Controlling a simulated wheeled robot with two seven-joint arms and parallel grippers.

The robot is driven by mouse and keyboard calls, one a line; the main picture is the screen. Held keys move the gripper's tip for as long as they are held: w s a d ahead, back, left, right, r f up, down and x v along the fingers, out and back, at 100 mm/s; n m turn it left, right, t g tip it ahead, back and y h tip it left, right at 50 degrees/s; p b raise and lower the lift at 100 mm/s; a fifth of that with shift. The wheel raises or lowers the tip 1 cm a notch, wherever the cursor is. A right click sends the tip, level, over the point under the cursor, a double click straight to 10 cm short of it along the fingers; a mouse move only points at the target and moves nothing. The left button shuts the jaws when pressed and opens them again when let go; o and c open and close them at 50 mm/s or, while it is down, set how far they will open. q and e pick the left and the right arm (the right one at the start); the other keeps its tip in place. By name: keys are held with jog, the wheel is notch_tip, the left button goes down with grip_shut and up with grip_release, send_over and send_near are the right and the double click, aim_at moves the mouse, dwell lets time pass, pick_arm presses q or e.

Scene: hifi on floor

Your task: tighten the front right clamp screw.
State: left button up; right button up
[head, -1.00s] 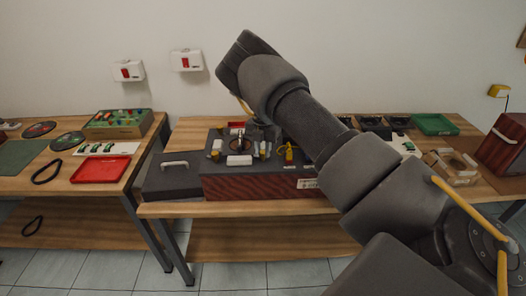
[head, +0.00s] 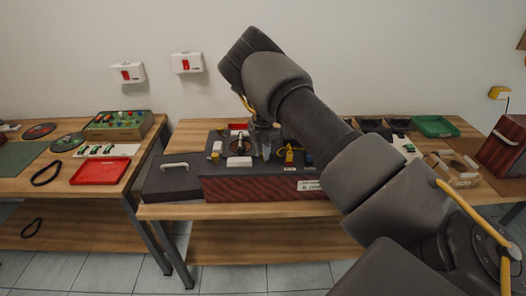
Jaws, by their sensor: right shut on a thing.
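The hi-fi unit (head: 262,189), a dark-topped box with a reddish wood front, stands on the middle bench. On its top are a round part with an upright metal piece (head: 240,142), a white block (head: 239,161) and a small yellow-and-white fitting (head: 216,149) at the left. My right gripper (head: 265,154) points down onto the top, just right of the white block. It is shut at the place of the front right clamp screw, which its fingers hide. My left gripper is out of view.
A dark lid with a pale handle (head: 174,166) lies left of the unit. A yellow part (head: 289,155) stands close right of my gripper. A red tray (head: 100,171) is on the left bench; a green tray (head: 435,126) is at the back right.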

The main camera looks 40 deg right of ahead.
jog(key=shift+r, duration=0.1)
jog(key=o, duration=1)
jog(key=shift+r+b, duration=1.05)
jog(key=shift+r, duration=4.3)
